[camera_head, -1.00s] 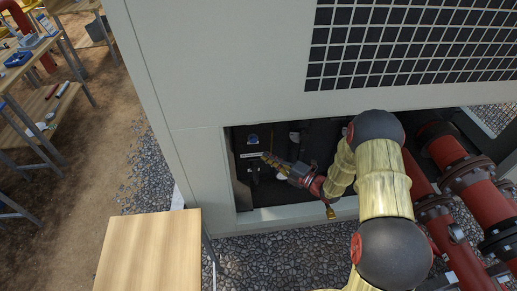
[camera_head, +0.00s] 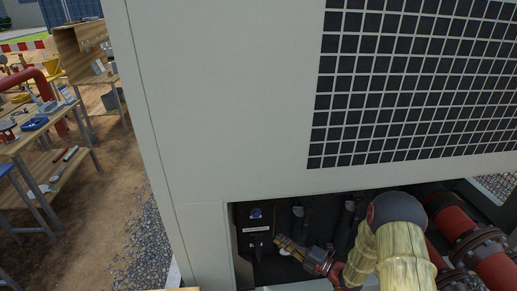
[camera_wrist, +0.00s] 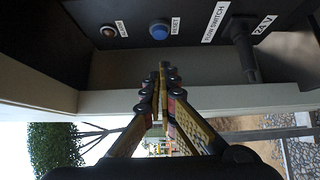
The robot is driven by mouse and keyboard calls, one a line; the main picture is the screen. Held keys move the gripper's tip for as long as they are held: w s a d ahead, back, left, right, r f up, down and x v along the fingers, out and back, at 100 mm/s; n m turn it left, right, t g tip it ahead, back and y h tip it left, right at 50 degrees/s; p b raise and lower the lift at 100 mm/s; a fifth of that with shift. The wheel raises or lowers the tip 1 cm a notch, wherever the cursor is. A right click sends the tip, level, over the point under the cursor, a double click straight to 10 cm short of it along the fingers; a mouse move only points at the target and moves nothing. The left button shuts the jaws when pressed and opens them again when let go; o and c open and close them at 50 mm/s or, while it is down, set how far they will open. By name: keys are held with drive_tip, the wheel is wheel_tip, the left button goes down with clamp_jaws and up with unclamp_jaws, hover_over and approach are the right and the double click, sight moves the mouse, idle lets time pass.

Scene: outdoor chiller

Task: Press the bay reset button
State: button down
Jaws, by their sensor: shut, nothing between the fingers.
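In the head view, a small blue spot (camera_head: 256,213) near the top of the panel in the recess appears to be this button. My gripper (camera_wrist: 163,68) is shut and empty, its fingertips just below the button in the wrist view and apart from it in the picture. The head view shows my gripper (camera_head: 278,239) inside the recess, low and right of the blue spot. The remaining depth gap is unclear.
A second round button (camera_wrist: 108,31) sits left of the blue one. A FLOW SWITCH label (camera_wrist: 216,22) and a cable plug (camera_wrist: 244,48) marked 24 V are to its right. The pale cabinet frame (camera_head: 215,240) edges the recess. Red pipes (camera_head: 470,240) stand at right.

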drive_tip(key=s+a+f+n+g+y, duration=0.1)
drive_tip(key=s+a+f+n+g, duration=0.2)
drive_tip(key=s+n, duration=0.35)
drive_tip(key=s+a+f+n+g, duration=0.1)
drive_tip(key=s+a+n+g, duration=0.2)
drive_tip(key=s+n+g, duration=0.3)
drive_tip(key=s+d+r+n+g+h, duration=0.2)
drive_tip(key=s+r+n+g+h, duration=0.4)
drive_tip(key=s+n, duration=0.7)
drive_tip(key=s+d+r+n+t+h, duration=0.25)
drive_tip(key=d+r+n, duration=0.25)
drive_tip(key=r+n, duration=0.25)
drive_tip(key=s+d+r+n+t+h, duration=0.1)
drive_tip(key=s+d+r+n+h, duration=0.25)
drive_tip(key=r+n, duration=0.4)
wheel_tip(320, 180, up, 11)
drive_tip(key=s+n+t+h, duration=0.1)
drive_tip(key=n+t+h, duration=0.1)
drive_tip(key=n+t, duration=0.2)
drive_tip(key=shift+s+t, duration=0.35)
drive_tip(key=shift+t, duration=0.1)
